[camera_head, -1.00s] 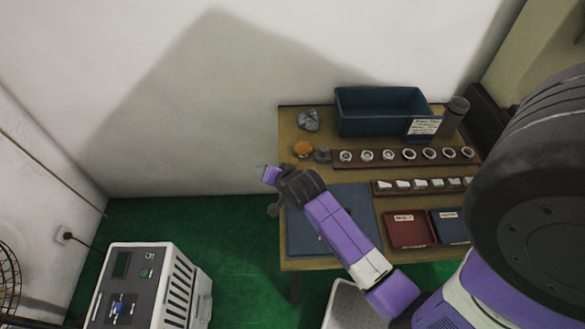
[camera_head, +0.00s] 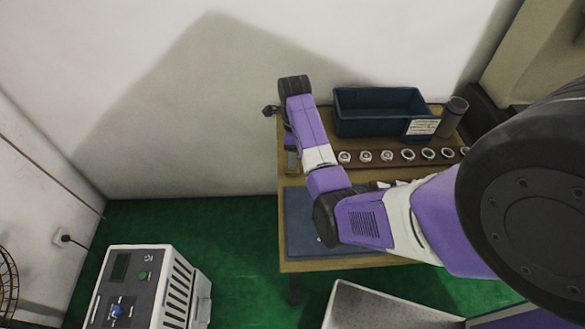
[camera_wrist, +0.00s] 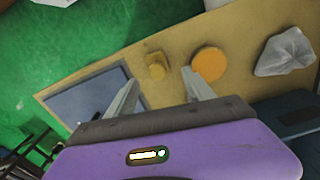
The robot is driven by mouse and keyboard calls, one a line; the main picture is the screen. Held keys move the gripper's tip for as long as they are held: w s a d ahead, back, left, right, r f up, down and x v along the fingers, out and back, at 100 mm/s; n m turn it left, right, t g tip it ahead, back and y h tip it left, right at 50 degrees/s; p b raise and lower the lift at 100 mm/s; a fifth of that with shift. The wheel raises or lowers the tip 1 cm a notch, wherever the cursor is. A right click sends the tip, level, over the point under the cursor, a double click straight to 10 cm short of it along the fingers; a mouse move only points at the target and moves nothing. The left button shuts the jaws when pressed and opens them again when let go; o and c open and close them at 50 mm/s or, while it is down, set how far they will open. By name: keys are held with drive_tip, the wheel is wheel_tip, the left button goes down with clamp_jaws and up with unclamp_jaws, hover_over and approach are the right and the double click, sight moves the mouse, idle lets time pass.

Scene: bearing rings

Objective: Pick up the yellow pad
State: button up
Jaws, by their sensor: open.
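The round yellow-orange pad (camera_wrist: 209,64) lies flat on the wooden table in the wrist view, just beyond and to the right of the right fingertip. In the head view my arm hides it. My gripper (camera_wrist: 159,76) is open and empty, its two fingers spread above the table. A small yellowish-brown block with a rounded part (camera_wrist: 156,66) shows between and just beyond the fingertips. The pad is apart from the fingers.
A crumpled grey lump (camera_wrist: 284,52) lies right of the pad. A dark blue bin (camera_head: 378,112) stands at the table's back, with a row of rings (camera_head: 386,156) before it. A blue-grey mat (camera_head: 301,240) lies at the front left. A grey cylinder (camera_head: 453,117) stands by the bin.

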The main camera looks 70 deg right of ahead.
wheel_tip(320, 180, down, 6)
drive_tip(key=shift+w+a+r+p, duration=0.1)
drive_tip(key=shift+w+a+p, duration=0.05)
drive_tip(key=shift+p, duration=0.15)
clamp_jaws()
